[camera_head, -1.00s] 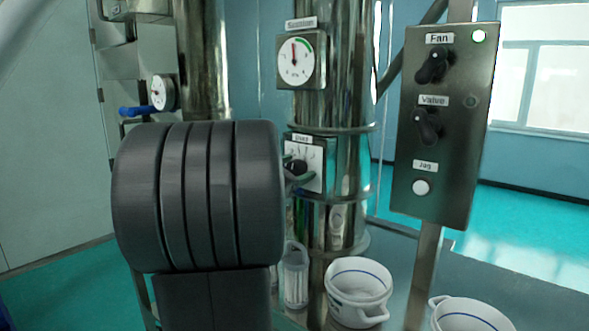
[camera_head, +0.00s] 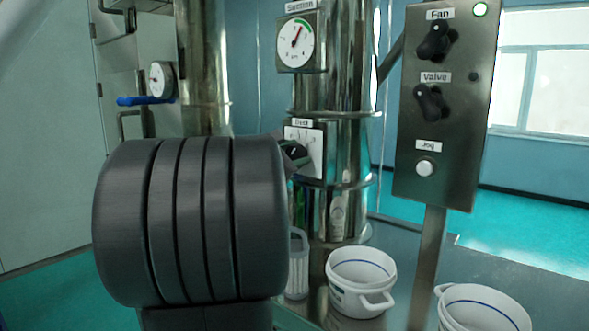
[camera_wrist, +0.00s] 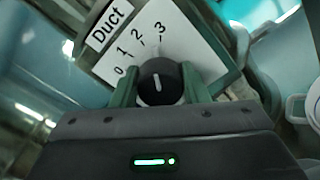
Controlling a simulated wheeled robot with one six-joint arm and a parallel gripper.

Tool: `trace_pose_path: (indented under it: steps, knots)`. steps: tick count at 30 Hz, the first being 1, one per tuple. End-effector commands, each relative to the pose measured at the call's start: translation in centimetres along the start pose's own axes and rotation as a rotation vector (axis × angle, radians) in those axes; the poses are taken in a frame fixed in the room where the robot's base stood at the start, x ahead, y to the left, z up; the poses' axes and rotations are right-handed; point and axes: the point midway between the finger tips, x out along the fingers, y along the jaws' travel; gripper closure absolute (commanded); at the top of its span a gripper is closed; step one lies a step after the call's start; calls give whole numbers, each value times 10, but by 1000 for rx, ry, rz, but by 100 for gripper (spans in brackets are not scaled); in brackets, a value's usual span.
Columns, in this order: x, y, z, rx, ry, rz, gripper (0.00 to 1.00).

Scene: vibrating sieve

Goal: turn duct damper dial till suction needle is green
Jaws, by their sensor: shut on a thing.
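The duct damper dial (camera_wrist: 161,72) is a round black knob on a white plate marked 0 to 3, under a "Duct" label. Its white mark points roughly between 2 and 3 in the wrist view. My gripper (camera_wrist: 157,98) is shut on the dial, with a green finger on each side. In the head view my black wrist hides most of the gripper, and the dial plate (camera_head: 316,153) shows beside it. The suction gauge (camera_head: 296,43) is above; its red needle points up and slightly right, near the start of the green arc. Whether it is inside the green is too small to tell.
A metal control panel (camera_head: 409,150) with Fan and Valve knobs and a Jog button stands to the right. White buckets (camera_head: 344,289) stand below. Another gauge (camera_head: 159,79) with a blue handle (camera_head: 138,101) is at the left. The shiny duct (camera_head: 350,110) stands behind the dial.

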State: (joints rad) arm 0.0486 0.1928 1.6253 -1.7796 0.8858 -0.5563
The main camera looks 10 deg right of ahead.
Motion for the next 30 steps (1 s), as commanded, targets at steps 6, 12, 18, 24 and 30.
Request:
trace_pose_path:
  steps: [6, 12, 18, 24, 30]
  knots:
    - [0, -3, -4, 126, 0, 1, 82]
    - [0, -2, -2, 195, 0, 0, 82]
    - [0, -2, -1, 220, 1, -1, 82]
    - [0, -1, 0, 222, 2, -2, 82]
    - [0, -1, 0, 222, 1, -2, 45]
